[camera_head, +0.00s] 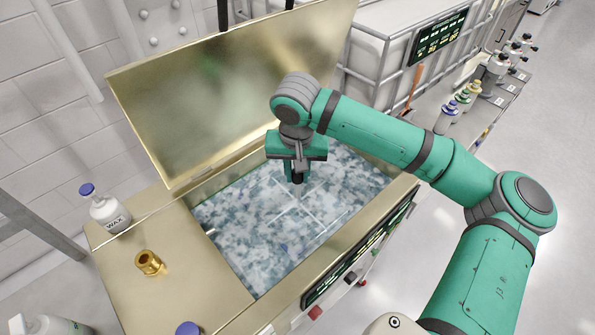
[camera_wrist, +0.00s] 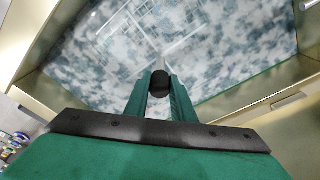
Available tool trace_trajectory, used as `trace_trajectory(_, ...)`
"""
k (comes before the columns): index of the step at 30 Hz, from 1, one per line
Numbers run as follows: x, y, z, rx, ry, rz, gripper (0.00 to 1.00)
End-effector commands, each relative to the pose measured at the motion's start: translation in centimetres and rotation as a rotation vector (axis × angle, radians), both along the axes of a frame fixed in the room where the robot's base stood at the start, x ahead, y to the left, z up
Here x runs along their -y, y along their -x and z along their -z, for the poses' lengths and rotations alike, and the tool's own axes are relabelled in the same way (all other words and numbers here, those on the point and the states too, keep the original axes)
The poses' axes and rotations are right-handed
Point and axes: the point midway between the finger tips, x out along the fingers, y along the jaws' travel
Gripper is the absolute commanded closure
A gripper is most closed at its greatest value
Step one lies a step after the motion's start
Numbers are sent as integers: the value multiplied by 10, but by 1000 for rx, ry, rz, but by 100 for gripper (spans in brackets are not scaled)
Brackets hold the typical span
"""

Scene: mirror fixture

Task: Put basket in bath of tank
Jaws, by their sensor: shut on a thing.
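The tank (camera_head: 160,285) is a brass-coloured box with its lid (camera_head: 235,90) standing open. Its bath (camera_head: 240,235) is filled with mottled blue-white liquid or foam. My gripper (camera_head: 297,172) is over the bath, pointing down, with its fingers shut on a dark round grip (camera_wrist: 159,81). Thin pale bars, apparently the basket (camera_head: 298,207), cross just below it within the bath opening. They also show faintly in the wrist view (camera_wrist: 178,42). The rest of the basket is hard to make out, and I cannot tell how deep it sits.
A white WAX bottle (camera_head: 108,214) and a brass fitting (camera_head: 149,262) stand on the tank's left top. A control panel (camera_head: 360,250) is on the tank's front. Several bottles (camera_head: 462,98) stand on the bench at the right.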

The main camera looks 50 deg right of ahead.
Motion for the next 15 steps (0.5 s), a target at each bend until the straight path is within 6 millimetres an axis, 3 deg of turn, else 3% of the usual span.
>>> trace_trajectory(9, 0, 0, 4, 2, 2, 0, 100)
trace_trajectory(10, 0, 0, 5, 1, 1, 0, 75)
trace_trajectory(12, 0, 0, 5, 1, 1, 0, 59)
trace_trajectory(15, 0, 0, 5, 1, 1, 0, 59)
